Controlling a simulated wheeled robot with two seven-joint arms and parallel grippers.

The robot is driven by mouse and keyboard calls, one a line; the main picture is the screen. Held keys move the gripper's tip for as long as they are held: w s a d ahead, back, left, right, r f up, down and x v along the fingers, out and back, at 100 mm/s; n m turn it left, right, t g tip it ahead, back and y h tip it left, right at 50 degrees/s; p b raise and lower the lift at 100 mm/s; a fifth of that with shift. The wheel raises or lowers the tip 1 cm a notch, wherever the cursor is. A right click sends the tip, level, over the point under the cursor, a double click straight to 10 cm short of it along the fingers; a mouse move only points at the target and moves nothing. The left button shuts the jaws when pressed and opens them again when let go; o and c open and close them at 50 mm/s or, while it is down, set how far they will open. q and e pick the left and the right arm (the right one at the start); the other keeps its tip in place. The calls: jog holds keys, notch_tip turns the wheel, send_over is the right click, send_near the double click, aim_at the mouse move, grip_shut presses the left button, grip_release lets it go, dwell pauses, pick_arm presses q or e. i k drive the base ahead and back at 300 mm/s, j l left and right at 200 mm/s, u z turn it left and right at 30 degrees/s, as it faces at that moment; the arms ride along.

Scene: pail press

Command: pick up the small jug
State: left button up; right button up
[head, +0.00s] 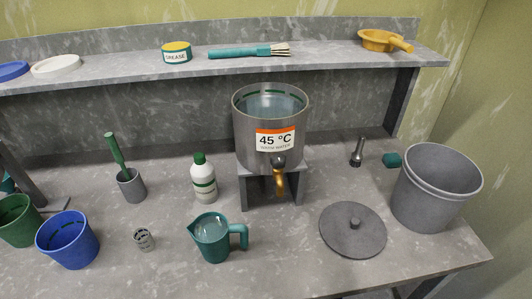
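The small jug (212,240) is teal, with a spout on its left and a handle (238,236) on its right. It stands upright near the front middle of the grey table, apart from the things around it. Its open top shows a pale, clear-looking surface inside, which may be liquid. Neither of my grippers is in the head view.
Behind the jug are a white bottle (203,182) and a steel water urn (241,125) with an orange tap (279,180). A grey lid (345,238) and grey pail (420,200) are right.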

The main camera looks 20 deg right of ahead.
aim_at(211, 231)
jog(key=k+l+u, duration=0.15)
jog(key=l, duration=0.35)
jog(key=k+l+u, duration=0.15)
jog(key=k+l, duration=0.2)
jog(key=l, duration=0.15)
jog(key=k+l+u, duration=0.15)
jog(key=l, duration=0.25)
jog(key=k+l, duration=0.05)
jog(key=k, duration=0.05)
